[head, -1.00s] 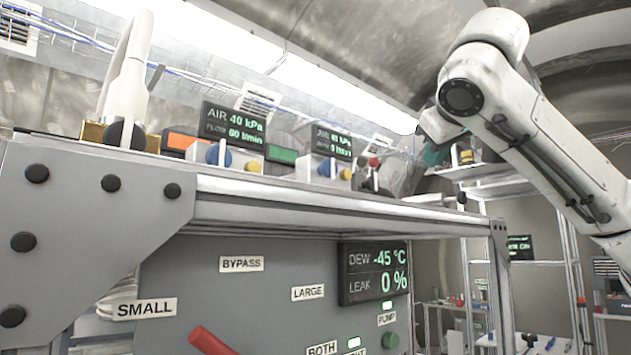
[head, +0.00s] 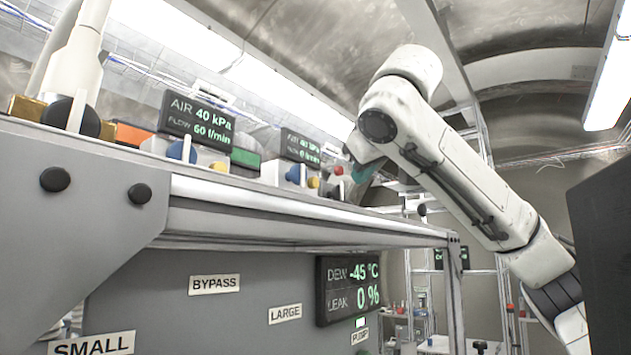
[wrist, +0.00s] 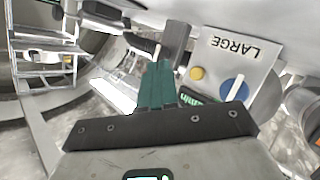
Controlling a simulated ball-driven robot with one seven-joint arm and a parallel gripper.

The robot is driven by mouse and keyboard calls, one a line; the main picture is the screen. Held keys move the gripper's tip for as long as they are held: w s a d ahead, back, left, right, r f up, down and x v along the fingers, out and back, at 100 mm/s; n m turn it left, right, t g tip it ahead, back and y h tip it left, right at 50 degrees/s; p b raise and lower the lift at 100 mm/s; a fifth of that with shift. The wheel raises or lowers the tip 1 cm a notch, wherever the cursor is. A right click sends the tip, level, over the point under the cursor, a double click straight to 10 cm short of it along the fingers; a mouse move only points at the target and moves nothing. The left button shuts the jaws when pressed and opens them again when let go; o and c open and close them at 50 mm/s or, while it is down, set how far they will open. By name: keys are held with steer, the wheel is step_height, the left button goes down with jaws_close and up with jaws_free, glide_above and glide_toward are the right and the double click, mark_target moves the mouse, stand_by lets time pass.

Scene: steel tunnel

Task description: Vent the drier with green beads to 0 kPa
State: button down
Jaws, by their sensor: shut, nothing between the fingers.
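On the bench top (head: 280,212) in the head view stand two control units. The nearer one has a display (head: 197,121) reading AIR 40 kPa and FLOW 60 l/min, a blue knob (head: 182,150) and a yellow button (head: 218,166). The farther display (head: 301,148) is hard to read; its unit has a blue knob (head: 294,174) and a yellow button (head: 313,182). An orange strip (head: 130,134) and a green strip (head: 245,157) lie behind; beads cannot be made out. My gripper (wrist: 158,85) is shut and empty. The wrist view shows a LARGE label (wrist: 233,47), yellow button (wrist: 196,73) and blue knob (wrist: 235,88) beside its fingers.
The front panel carries signs BYPASS (head: 214,284), LARGE (head: 285,313) and SMALL (head: 93,345), and a display (head: 348,290) reading DEW -45 °C and LEAK 0 %. A white vessel (head: 79,60) stands at the left. A dark panel (head: 600,240) fills the right edge.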

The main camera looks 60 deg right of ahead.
mark_target(314, 183)
steer(key=shift+w+d+p, duration=0.3)
steer(key=shift+w, duration=0.85)
steer(key=shift+w+d+p, duration=0.25)
steer(key=shift+w+p, duration=0.1)
steer(key=shift+w, duration=0.8)
steer(key=shift+w+d+p, duration=0.3)
steer(key=shift+w, duration=0.85)
steer(key=shift+w+d, duration=0.1)
steer(key=shift+w, duration=0.3)
steer(key=shift+w+d, duration=0.1)
steer(key=shift+w, duration=0.45)
stand_by(2.1)
steer(key=shift+s, duration=0.1)
stand_by(0.7)
steer(key=shift+s+a+b, duration=0.2)
steer(key=shift+s+b, duration=0.15)
steer(key=shift+s, duration=0.5)
